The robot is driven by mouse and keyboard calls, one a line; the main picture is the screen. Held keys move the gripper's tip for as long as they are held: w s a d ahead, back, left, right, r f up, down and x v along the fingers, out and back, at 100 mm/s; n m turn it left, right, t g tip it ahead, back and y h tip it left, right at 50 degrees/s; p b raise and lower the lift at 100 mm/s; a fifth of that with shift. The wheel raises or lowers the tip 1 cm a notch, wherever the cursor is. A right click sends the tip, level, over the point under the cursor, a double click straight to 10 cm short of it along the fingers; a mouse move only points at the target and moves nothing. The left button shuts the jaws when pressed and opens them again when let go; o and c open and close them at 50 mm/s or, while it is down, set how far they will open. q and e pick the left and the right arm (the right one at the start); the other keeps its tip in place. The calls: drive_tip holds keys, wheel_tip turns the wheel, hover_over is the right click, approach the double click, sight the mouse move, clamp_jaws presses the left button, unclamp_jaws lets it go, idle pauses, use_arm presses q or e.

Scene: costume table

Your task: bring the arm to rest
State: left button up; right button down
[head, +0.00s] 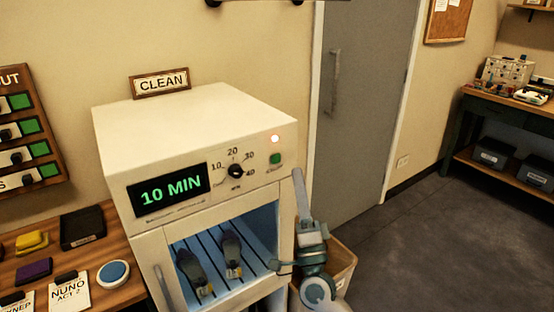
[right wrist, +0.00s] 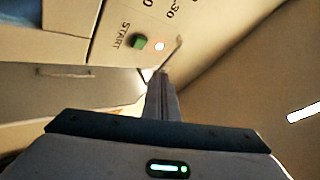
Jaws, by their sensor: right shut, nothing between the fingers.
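My right gripper (head: 298,175) is shut and empty, pointing up beside the right front edge of the white cabinet (head: 190,118). In the right wrist view its closed fingers (right wrist: 163,78) end below the green START button (right wrist: 139,42) and the glowing lamp (right wrist: 159,46), apart from the button as far as I can tell. The head view also shows the button (head: 275,159) uncovered and the lamp (head: 275,139) lit. The display (head: 168,190) reads 10 MIN. My left gripper is not in view.
Dark shoes (head: 231,251) stand on the rack inside the cabinet's lit compartment. A bin (head: 343,262) stands on the floor behind my right arm. A wooden table (head: 105,297) with labelled items lies at left. The grey floor (head: 430,245) at right is clear.

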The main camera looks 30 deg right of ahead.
idle(0.6)
